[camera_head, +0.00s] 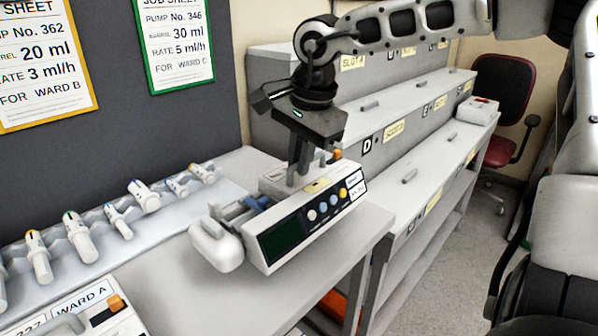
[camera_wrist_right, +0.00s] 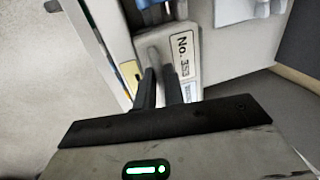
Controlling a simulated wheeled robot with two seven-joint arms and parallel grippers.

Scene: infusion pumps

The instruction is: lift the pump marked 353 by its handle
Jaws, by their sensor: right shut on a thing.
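The pump (camera_head: 315,202) is a white box with a dark green screen and a row of round buttons, on the grey table near its right edge. In the right wrist view its label (camera_wrist_right: 184,55) reads No. and a number that looks like 353. My right gripper (camera_head: 299,172) comes down over the top of the pump. In the wrist view the gripper (camera_wrist_right: 160,72) has its two dark fingers shut on the grey handle (camera_wrist_right: 154,52). The fingers partly hide the handle. I cannot tell whether the pump touches the table. My left gripper is not in view.
Several syringes (camera_head: 77,237) lie in a rack on the left. Another pump (camera_head: 100,311), marked WARD A, stands front left. A stepped grey shelf (camera_head: 385,152) with lettered slots is behind and right. A red chair (camera_head: 500,85) and a white box (camera_head: 478,110) are farther right.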

